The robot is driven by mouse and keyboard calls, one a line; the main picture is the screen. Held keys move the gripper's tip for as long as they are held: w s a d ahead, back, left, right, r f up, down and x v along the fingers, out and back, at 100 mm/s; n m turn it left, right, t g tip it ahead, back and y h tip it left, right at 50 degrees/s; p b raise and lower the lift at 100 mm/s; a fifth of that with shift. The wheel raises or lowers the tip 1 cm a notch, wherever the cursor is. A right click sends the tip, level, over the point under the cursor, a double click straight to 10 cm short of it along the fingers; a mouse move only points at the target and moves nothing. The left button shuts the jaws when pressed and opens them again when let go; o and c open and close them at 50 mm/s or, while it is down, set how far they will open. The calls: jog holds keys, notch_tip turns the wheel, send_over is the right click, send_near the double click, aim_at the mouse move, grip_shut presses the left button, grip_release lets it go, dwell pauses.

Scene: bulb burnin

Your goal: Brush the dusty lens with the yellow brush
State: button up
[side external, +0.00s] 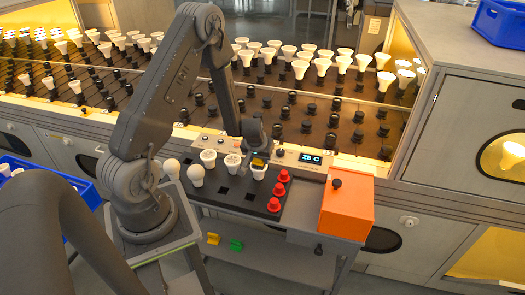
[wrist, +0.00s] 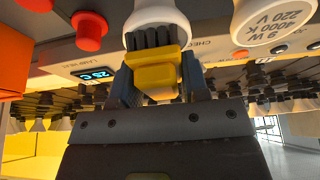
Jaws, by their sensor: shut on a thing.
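My gripper (side external: 257,146) is shut on the yellow brush (wrist: 155,72), whose dark bristles (wrist: 152,38) point away from the jaws. In the wrist view the bristles overlap the white rim of a bulb (wrist: 158,15); I cannot tell whether they touch it. In the side view the brush (side external: 258,161) is just above the rightmost white reflector bulb (side external: 258,173) on the dark rack. The brush partly hides that bulb's top. Two more reflector bulbs (side external: 232,161) (side external: 208,156) stand to its left. Dust on the lens cannot be made out.
Three red caps (side external: 279,189) stand right of the bulbs. An orange box (side external: 346,208) and a display reading 25 C (side external: 310,159) are further right. Two round bulbs (side external: 195,175) are at the rack's left. Behind are racks of many bulbs (side external: 301,67); a blue crate (side external: 85,190) is left.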

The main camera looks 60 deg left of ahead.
aim_at(255, 166)
jog(key=s+d, duration=0.2)
jog(key=s, duration=0.1)
jog(key=shift+s+d, duration=0.1)
jog(key=shift+s, duration=0.1)
jog(key=shift+w+a, duration=0.55)
jog(key=shift+w, duration=0.3)
jog(key=shift+w+a, duration=0.5)
jog(key=shift+w, duration=0.4)
jog(key=shift+w+a, duration=0.55)
jog(key=shift+w, duration=0.3)
jog(key=shift+s+r, duration=0.1)
jog(key=shift+r, duration=3.95)
